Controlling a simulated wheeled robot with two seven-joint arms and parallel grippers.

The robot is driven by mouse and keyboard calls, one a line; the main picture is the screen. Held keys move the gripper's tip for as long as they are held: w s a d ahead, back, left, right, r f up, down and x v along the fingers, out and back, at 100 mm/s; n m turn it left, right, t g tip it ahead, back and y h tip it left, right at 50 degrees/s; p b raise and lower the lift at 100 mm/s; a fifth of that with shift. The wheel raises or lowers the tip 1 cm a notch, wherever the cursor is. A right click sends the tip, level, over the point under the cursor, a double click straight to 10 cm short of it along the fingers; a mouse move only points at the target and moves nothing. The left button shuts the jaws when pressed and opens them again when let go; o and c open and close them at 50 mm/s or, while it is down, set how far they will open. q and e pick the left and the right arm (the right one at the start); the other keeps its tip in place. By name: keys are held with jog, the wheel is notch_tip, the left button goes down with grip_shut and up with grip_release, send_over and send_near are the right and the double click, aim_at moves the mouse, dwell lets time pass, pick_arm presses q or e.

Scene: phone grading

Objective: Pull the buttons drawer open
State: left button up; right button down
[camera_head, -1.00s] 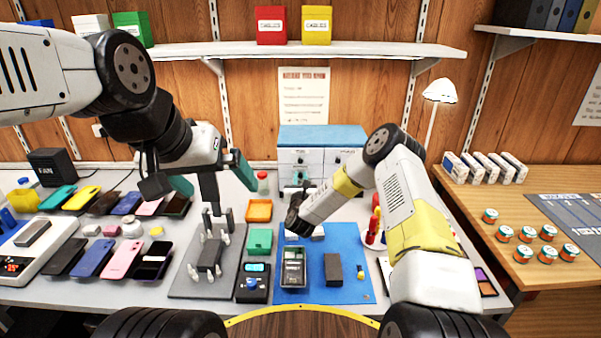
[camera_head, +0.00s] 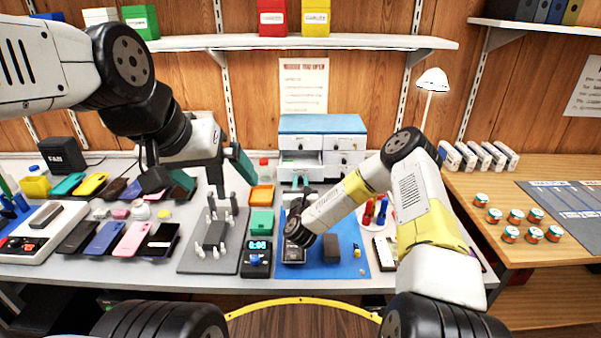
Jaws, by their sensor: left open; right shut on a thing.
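The small drawer cabinet (camera_head: 322,124) has a blue top and white drawer fronts and stands at the back of the bench. Its lower left drawer (camera_head: 300,171) stands out from the cabinet face; the other drawers look closed. The labels are too small to read, so I cannot tell which is the buttons drawer. My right gripper (camera_head: 302,184) is at the front of this drawer, shut on what looks like its handle; the wrist partly hides the contact. My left gripper (camera_head: 211,172) is open and empty above the grey holder mat.
A blue mat (camera_head: 352,259) with phone parts lies below my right forearm. An orange tray (camera_head: 261,196) and a green tray (camera_head: 262,222) are left of it. Phones lie in rows at the left. A white lamp (camera_head: 432,80) stands at the right.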

jog(key=c, duration=1.3)
grip_release()
jog(key=s, duration=0.7)
jog(key=shift+s, duration=0.4)
jog(key=shift+r, duration=0.1)
